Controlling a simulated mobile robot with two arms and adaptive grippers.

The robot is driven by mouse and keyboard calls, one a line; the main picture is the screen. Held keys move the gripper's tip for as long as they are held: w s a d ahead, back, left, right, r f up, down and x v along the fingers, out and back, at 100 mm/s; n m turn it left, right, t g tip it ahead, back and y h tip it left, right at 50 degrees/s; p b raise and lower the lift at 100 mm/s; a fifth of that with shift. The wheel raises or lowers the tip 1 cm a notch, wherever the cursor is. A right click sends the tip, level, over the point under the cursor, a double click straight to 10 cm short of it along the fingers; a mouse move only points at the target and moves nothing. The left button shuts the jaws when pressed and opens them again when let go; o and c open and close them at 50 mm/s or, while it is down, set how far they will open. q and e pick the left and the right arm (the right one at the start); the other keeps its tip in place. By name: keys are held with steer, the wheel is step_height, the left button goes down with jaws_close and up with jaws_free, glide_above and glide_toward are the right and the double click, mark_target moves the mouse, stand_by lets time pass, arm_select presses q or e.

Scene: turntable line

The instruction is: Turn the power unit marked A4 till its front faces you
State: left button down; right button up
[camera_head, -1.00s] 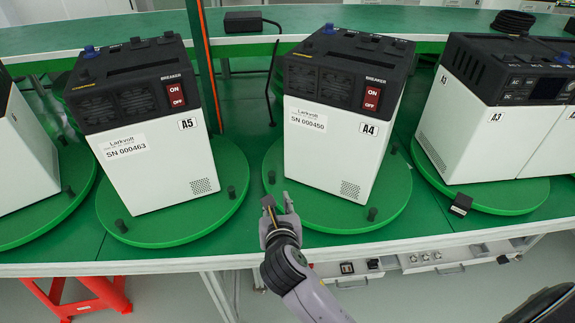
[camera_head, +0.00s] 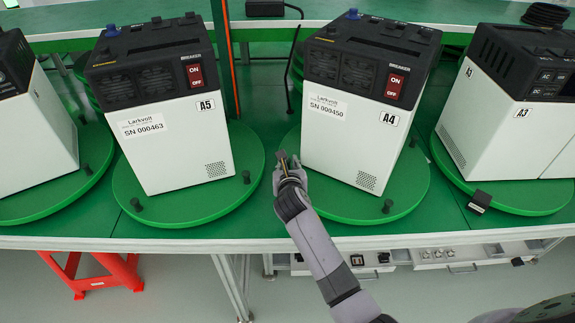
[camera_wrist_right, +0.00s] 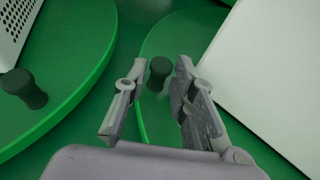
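The power unit A4 (camera_head: 352,140) stands upright on a round green turntable (camera_head: 405,200). The side towards me has a red ON/OFF breaker switch, a label SN 000450 and a vent. My right gripper (camera_head: 288,163) is at the left rim of this turntable. In the right wrist view its two fingers are open, with a dark peg (camera_wrist_right: 160,70) of the turntable between and just beyond their tips. Whether a finger touches the peg I cannot tell. The unit's white wall (camera_wrist_right: 270,75) is right of the fingers. My left gripper is not in view.
Unit A5 (camera_head: 178,150) stands on its own turntable (camera_head: 205,209) to the left, close to my right gripper. Unit A3 (camera_head: 485,135) stands to the right. A small black block (camera_head: 479,201) is at the right turntable's edge. A red stool (camera_head: 95,272) is below the table.

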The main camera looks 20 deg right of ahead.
steer(key=shift+w+d+f, duration=0.15)
steer(key=shift+w+f, duration=0.05)
steer(key=shift+w, duration=0.35)
steer(key=shift+c, duration=0.5)
jaws_close()
